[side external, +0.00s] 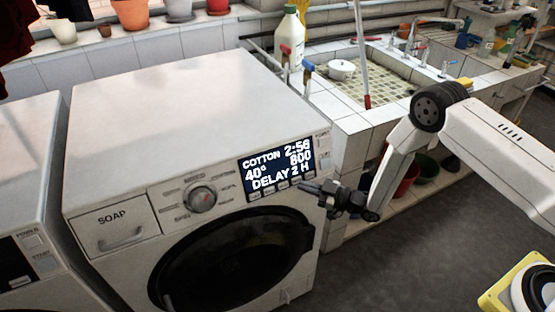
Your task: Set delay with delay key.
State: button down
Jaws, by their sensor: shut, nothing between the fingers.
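A white washing machine (180,95) stands in the middle left. Its dark display (277,168) reads COTTON 2:56, 40°, 800 and DELAY 2 H. A row of small keys (268,192) lies just under the display; their labels are too small to read. My gripper (305,187) is shut and empty. Its tip is at the right end of the key row, close to the panel. I cannot tell whether it touches a key, and it hides part of the panel there. The round programme dial (202,197) is left of the display.
The soap drawer (118,226) and dark round door (230,262) are on the machine's front. A second white machine (28,180) stands at the left. A tiled sink (375,75) is behind, with a white bottle (290,38) by it. Open floor lies at the lower right.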

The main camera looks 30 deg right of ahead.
jog(key=shift+s+r, duration=0.3)
jog(key=shift+s, duration=0.45)
jog(key=shift+s+r, duration=0.25)
jog(key=shift+s, duration=0.55)
jog(key=shift+s+r, duration=0.3)
jog(key=shift+s, duration=0.45)
dwell(1.0)
jog(key=s, duration=0.1)
jog(key=s+r, duration=0.1)
jog(key=s, duration=0.1)
jog(key=shift+s+r, duration=0.1)
jog(key=shift+s, duration=0.2)
jog(key=shift+w, duration=0.15)
jog(key=w+f, duration=0.3)
jog(key=w, duration=0.5)
dwell(0.6)
jog(key=shift+w+f, duration=0.1)
jog(key=shift+w, duration=0.35)
dwell(2.1)
